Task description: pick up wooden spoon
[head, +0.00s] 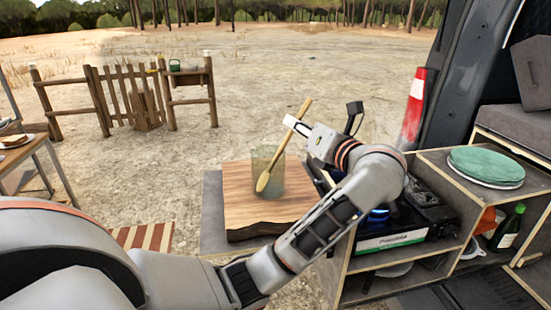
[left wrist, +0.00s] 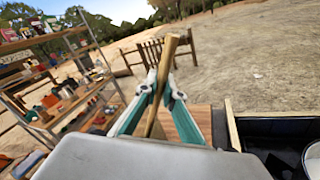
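The wooden spoon (head: 284,142) stands tilted at a greenish clear glass (head: 273,160), bowl end down and handle leaning up to the right. Its bowl shows within the glass outline, near the bottom. The glass stands on a wooden board (head: 240,205). My left gripper (head: 296,123) is at the upper handle, above the glass. In the left wrist view the spoon handle (left wrist: 165,65) runs between the teal fingers (left wrist: 163,88), which appear closed against it from both sides. The spoon's lower end is hidden there by the gripper body. My right gripper is not in view.
A camp stove (head: 400,228) with a blue flame stands right of the board, under my left arm. A green round stack (head: 487,166) lies on the cabinet, and a dark green bottle (head: 508,228) is below it. Air above the board is free.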

